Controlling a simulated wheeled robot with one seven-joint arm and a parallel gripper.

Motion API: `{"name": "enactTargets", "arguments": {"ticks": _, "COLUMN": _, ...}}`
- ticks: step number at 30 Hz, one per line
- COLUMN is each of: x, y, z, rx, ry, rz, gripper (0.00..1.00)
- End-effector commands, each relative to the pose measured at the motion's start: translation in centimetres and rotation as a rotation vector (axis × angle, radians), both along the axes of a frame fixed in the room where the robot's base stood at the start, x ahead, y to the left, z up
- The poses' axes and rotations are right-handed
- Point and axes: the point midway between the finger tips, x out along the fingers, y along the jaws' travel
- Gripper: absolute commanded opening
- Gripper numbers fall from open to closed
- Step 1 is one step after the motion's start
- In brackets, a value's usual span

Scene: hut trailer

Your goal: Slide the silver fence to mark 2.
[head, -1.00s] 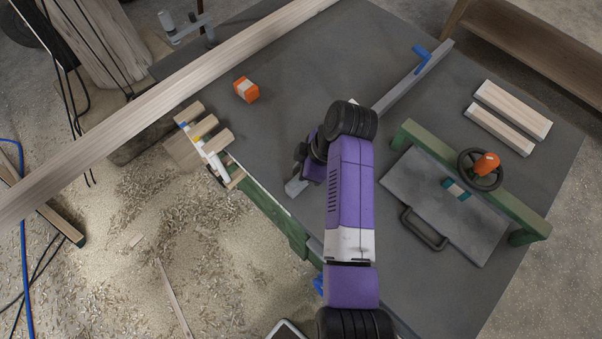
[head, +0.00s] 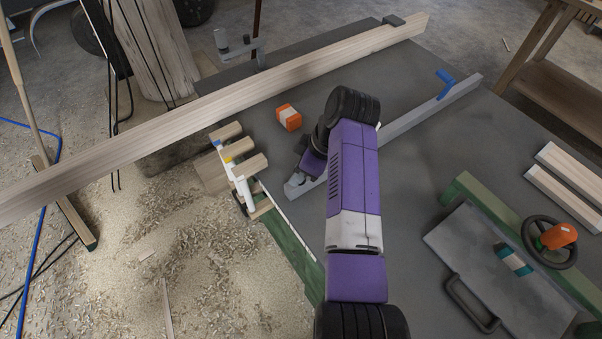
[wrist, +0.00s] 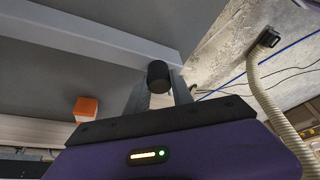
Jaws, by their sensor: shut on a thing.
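The silver fence (head: 405,122) is a long straight bar lying slantwise across the grey table top, with a blue lever (head: 445,84) near its far right end. My gripper (head: 301,178) is at its near left end, partly hidden behind my purple arm. In the wrist view, my gripper (wrist: 158,88) is shut on a black round knob (wrist: 158,75) by the end of the fence (wrist: 90,36). The middle of the fence is hidden by my arm in the head view. I see no readable mark 2.
An orange block (head: 288,117) sits between the fence and a long wooden beam (head: 300,78). A grey plate with a handle (head: 490,270) and a green rail (head: 470,200) lie to the right.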

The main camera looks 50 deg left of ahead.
Motion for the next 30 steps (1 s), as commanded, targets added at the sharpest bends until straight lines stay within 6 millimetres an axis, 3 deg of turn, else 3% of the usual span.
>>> {"name": "enactTargets", "arguments": {"ticks": 1, "x": 0.0, "y": 0.0, "z": 0.0, "rx": -0.001, "ry": 0.0, "rz": 0.0, "gripper": 0.0}}
{"name": "enactTargets", "arguments": {"ticks": 2, "x": 0.0, "y": 0.0, "z": 0.1, "rx": -0.001, "ry": 0.0, "rz": 0.0, "gripper": 0.34}}
{"name": "enactTargets", "arguments": {"ticks": 4, "x": 0.0, "y": 0.0, "z": 0.1, "rx": -0.001, "ry": 0.0, "rz": 0.0, "gripper": 0.47}}
{"name": "enactTargets", "arguments": {"ticks": 5, "x": 0.0, "y": 0.0, "z": 0.0, "rx": -0.001, "ry": 0.0, "rz": 0.0, "gripper": 0.49}}
{"name": "enactTargets", "arguments": {"ticks": 17, "x": 0.2, "y": -0.3, "z": 0.7, "rx": 0.0, "ry": -0.001, "rz": 0.0, "gripper": 0.49}}
{"name": "enactTargets", "arguments": {"ticks": 30, "x": 1.5, "y": -2.3, "z": 6.5, "rx": 0.0, "ry": -0.001, "rz": 0.0, "gripper": 0.49}}
